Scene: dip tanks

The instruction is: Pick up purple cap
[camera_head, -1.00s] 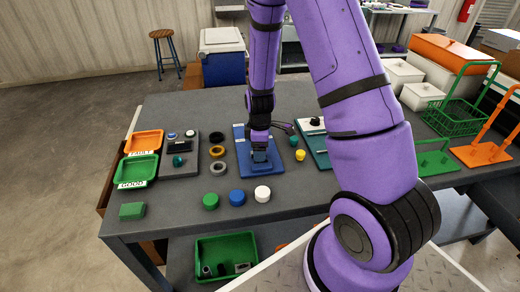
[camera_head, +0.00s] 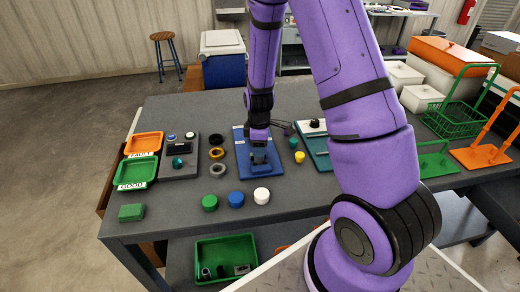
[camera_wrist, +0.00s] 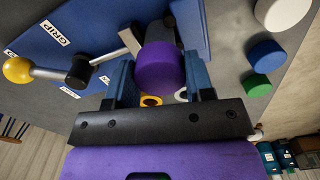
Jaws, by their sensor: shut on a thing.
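The purple cap (camera_wrist: 160,66) shows in the wrist view between the two blue fingers of my gripper (camera_wrist: 163,85). The fingers are shut on its sides. In the head view my gripper (camera_head: 258,157) is over the blue board (camera_head: 245,170) on the grey table, and the cap itself is hidden there. In the wrist view the cap is in front of a dark and grey fixture on the blue board (camera_wrist: 75,30). I cannot tell whether the cap still touches that fixture.
A lever with a yellow knob (camera_wrist: 18,70) reaches close beside my left finger. Green (camera_head: 210,202), blue (camera_head: 236,199) and white (camera_head: 262,195) caps stand at the table's front. Dark and grey rings (camera_head: 217,154) lie left of the board; a teal board (camera_head: 318,150) lies right.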

